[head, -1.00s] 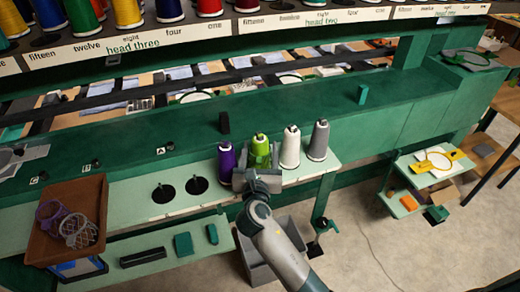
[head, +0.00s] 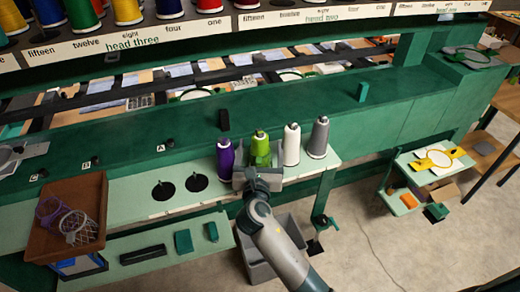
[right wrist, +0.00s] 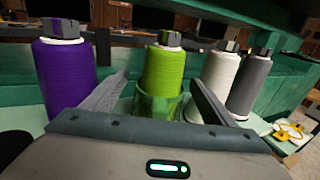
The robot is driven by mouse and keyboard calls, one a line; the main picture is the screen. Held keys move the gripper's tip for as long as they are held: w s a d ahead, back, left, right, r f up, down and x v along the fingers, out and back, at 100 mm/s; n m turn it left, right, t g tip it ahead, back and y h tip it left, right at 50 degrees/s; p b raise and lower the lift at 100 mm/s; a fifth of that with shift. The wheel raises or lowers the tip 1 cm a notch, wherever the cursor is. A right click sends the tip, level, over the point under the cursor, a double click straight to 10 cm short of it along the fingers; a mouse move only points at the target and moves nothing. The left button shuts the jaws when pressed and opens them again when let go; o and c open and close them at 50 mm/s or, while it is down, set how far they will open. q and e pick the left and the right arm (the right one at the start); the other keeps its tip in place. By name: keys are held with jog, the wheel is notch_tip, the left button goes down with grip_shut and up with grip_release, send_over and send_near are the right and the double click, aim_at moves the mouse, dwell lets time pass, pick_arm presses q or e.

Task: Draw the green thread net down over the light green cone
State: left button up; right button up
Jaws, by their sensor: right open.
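The light green cone (head: 260,147) stands upright on the pale green shelf between a purple cone and a white cone. It also shows in the right wrist view (right wrist: 164,72). The green thread net (right wrist: 158,107) is around the lower part of the cone, near its base. The cone's upper part and dark tip are bare. My right gripper (head: 259,172) is open, with one finger on each side of the cone and net. The gripper body hides the net's bottom edge. My left gripper is not in view.
The purple cone (head: 225,160) is close on the left; the white cone (head: 291,145) and grey cone (head: 318,138) are close on the right. A brown tray (head: 93,195) holds purple and white nets. Two black empty cone seats are left of the purple cone.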

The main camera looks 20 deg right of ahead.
jog(key=shift+s+a, duration=0.1)
jog(key=shift+s, duration=0.05)
jog(key=b+v, duration=0.3)
jog(key=v, duration=1.4)
jog(key=shift+b, duration=0.4)
jog(key=shift+s, duration=0.1)
